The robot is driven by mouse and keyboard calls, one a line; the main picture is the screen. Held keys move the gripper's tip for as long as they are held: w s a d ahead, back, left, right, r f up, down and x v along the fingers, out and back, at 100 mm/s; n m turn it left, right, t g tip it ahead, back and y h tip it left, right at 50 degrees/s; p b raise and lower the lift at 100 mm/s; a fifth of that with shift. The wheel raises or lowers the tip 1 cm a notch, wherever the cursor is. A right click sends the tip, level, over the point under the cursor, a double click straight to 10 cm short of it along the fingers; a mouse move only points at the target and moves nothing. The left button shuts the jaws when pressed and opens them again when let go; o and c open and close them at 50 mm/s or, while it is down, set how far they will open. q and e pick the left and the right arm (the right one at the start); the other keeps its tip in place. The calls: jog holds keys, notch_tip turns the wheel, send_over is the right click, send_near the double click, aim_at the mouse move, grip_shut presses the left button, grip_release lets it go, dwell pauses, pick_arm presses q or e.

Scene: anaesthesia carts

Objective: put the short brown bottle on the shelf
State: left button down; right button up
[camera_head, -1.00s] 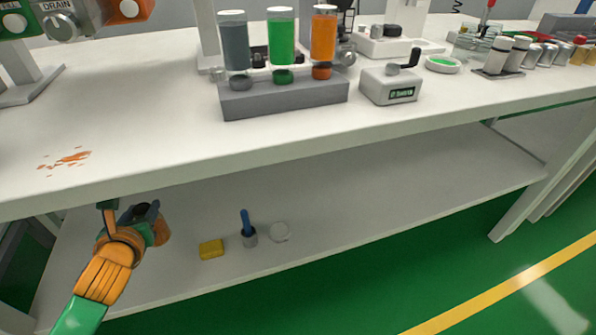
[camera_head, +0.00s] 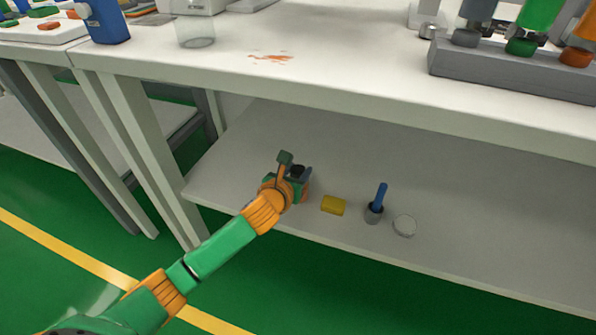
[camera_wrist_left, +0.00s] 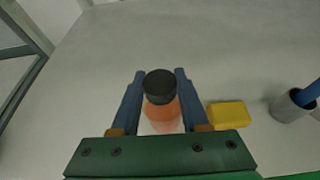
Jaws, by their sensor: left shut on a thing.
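My left gripper (camera_head: 296,172) is over the white lower shelf (camera_head: 270,128), under the table top. In the left wrist view its two blue fingers (camera_wrist_left: 160,100) are shut on the short brown bottle (camera_wrist_left: 162,112), which has a black cap and looks upright. In the head view the bottle is mostly hidden by the gripper, with its dark cap (camera_head: 298,170) showing. Whether the bottle's base touches the shelf is hidden. My right gripper is not in view.
A yellow block (camera_head: 333,205) lies just right of the gripper. A grey cup with a blue stick (camera_head: 375,211) and a white round lid (camera_head: 405,225) are further right. The table top (camera_head: 330,60) overhangs above. The shelf behind the gripper is clear.

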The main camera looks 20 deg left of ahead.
pick_arm(q)
jog(key=shift+c, duration=2)
grip_release()
jog(key=shift+s+r, duration=0.1)
jog(key=shift+r, duration=0.1)
jog(key=p+v, duration=0.5)
jog(key=v, duration=0.6)
jog(key=shift+s, duration=0.4)
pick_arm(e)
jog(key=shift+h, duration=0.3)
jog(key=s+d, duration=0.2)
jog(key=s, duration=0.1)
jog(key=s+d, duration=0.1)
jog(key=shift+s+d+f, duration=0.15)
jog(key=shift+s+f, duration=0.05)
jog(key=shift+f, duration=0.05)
